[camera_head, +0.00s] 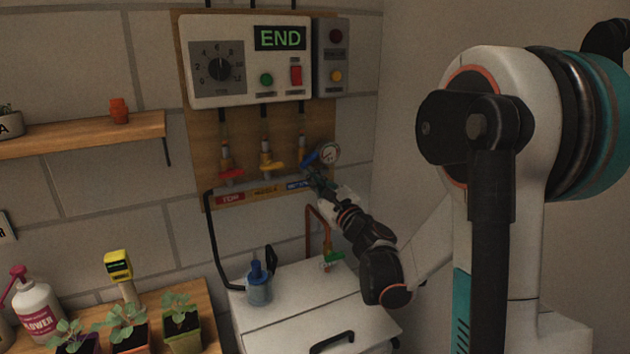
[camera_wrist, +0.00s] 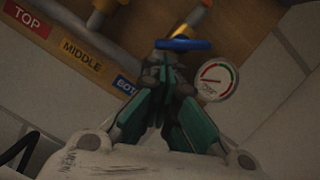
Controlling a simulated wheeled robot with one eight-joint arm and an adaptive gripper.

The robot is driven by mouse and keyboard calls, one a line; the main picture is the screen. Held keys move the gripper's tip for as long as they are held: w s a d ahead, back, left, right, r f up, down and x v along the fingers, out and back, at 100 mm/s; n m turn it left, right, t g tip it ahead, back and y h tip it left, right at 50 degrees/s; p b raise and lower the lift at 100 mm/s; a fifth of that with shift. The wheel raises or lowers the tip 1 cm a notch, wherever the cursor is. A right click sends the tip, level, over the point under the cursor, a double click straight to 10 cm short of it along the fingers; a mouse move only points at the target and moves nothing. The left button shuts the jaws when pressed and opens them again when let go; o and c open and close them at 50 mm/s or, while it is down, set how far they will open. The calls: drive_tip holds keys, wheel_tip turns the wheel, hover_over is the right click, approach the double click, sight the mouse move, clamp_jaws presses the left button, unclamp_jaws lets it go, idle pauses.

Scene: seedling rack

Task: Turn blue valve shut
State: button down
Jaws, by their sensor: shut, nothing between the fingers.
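The blue valve handle (camera_head: 311,159) is on the rightmost of the three pipes, above the blue label on the board. In the wrist view the blue handle (camera_wrist: 184,45) lies sideways just beyond my fingertips. My gripper (camera_head: 318,180) reaches up to it from below right. In the wrist view my gripper (camera_wrist: 166,68) has its fingertips together with nothing visible between them. The tips look very close to the handle or touching it; I cannot tell which. The pipe behind the handle is partly hidden by my fingers.
A pressure gauge (camera_head: 328,153) sits just right of the blue valve. A red valve (camera_head: 231,174) and a yellow valve (camera_head: 272,166) are to its left. The control box (camera_head: 237,87) above shows END. A white cabinet (camera_head: 290,298) with a blue-capped bottle (camera_head: 258,284) stands below.

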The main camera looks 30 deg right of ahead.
drive_tip(key=shift+a+r+m+h, duration=0.1)
drive_tip(key=shift+a+m+h, duration=0.2)
drive_tip(key=shift+m, duration=0.45)
drive_tip(key=shift+a+f+m+h, duration=0.15)
drive_tip(key=shift+m+h, duration=0.15)
drive_tip(key=shift+m, duration=0.5)
drive_tip(key=shift+a+r+m+h, duration=0.15)
drive_tip(key=shift+a+m+h, duration=0.15)
drive_tip(key=shift+m, duration=0.45)
drive_tip(key=shift+a, duration=0.1)
idle(1.9)
